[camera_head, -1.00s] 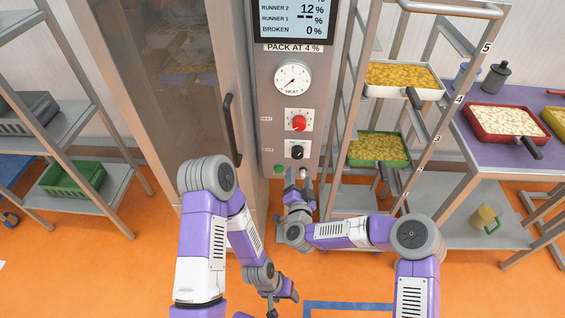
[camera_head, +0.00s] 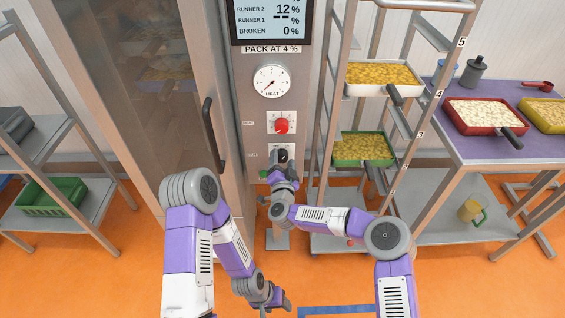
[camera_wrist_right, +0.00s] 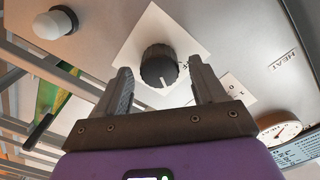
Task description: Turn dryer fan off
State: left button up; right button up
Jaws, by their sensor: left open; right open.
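The dryer's control panel (camera_head: 266,107) stands in the middle of the head view. On it a black knob (camera_head: 283,155) on a white plate sits below a red knob (camera_head: 282,126). My right gripper (camera_head: 284,166) is at the black knob and partly covers its plate. In the right wrist view the black knob (camera_wrist_right: 158,68) sits between the tips of my open right gripper (camera_wrist_right: 160,82), with a gap on each side. Its white pointer mark faces down toward the gripper. My left gripper (camera_head: 275,297) hangs low and open, away from the panel.
The dryer door handle (camera_head: 211,134) is left of the panel. A rack with a yellow-filled tray (camera_head: 384,76) and a green tray (camera_head: 362,147) stands close on the right.

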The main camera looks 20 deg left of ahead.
jog(key=c, duration=1.1)
jog(key=shift+o, duration=0.2)
